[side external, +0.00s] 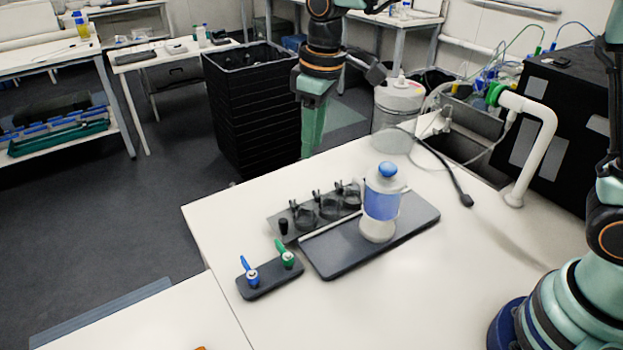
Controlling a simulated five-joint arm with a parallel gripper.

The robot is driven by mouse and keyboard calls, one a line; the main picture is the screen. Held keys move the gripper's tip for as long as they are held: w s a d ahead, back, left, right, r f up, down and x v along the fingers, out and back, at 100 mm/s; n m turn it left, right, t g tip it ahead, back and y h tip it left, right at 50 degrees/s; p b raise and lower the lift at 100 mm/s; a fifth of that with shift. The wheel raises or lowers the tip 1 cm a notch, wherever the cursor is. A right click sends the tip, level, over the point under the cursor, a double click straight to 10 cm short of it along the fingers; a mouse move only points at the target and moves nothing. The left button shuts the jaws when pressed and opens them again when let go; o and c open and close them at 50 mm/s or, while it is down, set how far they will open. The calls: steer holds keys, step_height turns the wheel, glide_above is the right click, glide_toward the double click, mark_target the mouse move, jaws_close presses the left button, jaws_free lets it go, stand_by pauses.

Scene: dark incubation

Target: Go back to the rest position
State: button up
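My gripper (314,125) hangs at the upper middle of the side external view, pointing down above the far edge of the white table (400,285). One mint-green finger shows clearly; how far the fingers are apart cannot be made out. Nothing is seen held in it. It is clear of the things on the table. A bottle with blue contents and a blue ball top (382,205) stands upright on a dark tray (335,262), to the right of and nearer than my gripper.
A dark rack with small glass vessels (328,207) stands behind the tray. A small dark holder (270,279) carries a blue and a green piece. A clear canister (398,115), a cable (440,165) and a white pipe (545,135) are behind.

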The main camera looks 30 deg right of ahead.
steer(key=s+d+r+m+t, duration=0.2)
steer(key=s+d+m, duration=0.1)
steer(key=s+d, duration=0.4)
steer(key=s+d+r+m+t, duration=0.1)
steer(key=s+d+m+t, duration=0.1)
steer(key=s+d, duration=0.6)
steer(key=shift+d+r+m, duration=0.15)
steer(key=shift+r+m, duration=0.25)
steer(key=shift+m, duration=0.4)
